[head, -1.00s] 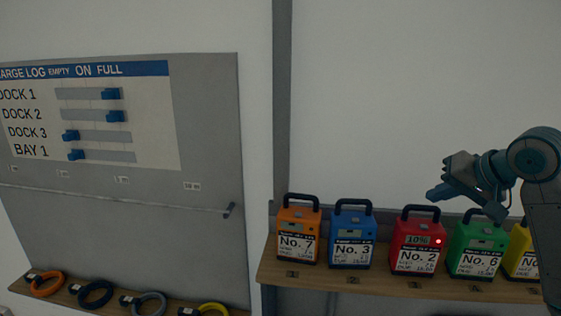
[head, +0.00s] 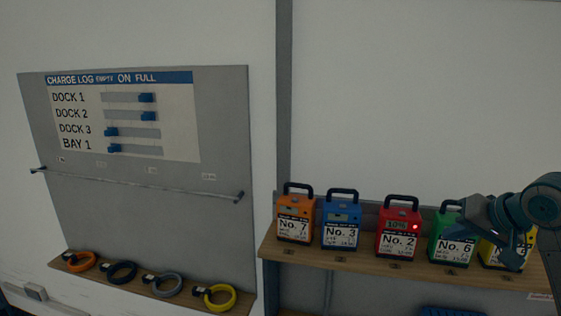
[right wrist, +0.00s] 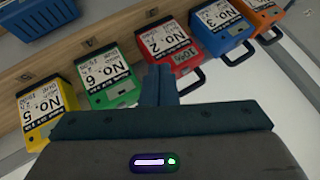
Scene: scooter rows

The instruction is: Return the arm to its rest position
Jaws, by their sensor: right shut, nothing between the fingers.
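My right arm comes in from the right in the head view. Its gripper (head: 474,213) is in front of the green and yellow battery packs and hides parts of them. In the right wrist view the two fingers (right wrist: 159,80) are shut together with nothing between them, apart from the packs. My left gripper is not in view.
A wooden shelf (head: 345,259) holds orange No. 7 (head: 295,215), blue No. 3 (head: 341,222), red No. 2 (head: 398,230), green No. 6 (head: 450,240) and a yellow pack (right wrist: 45,108). A charge log board (head: 120,118) with sliders hangs left, above several coloured rings (head: 168,286). A blue crate (right wrist: 35,15) shows below the shelf.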

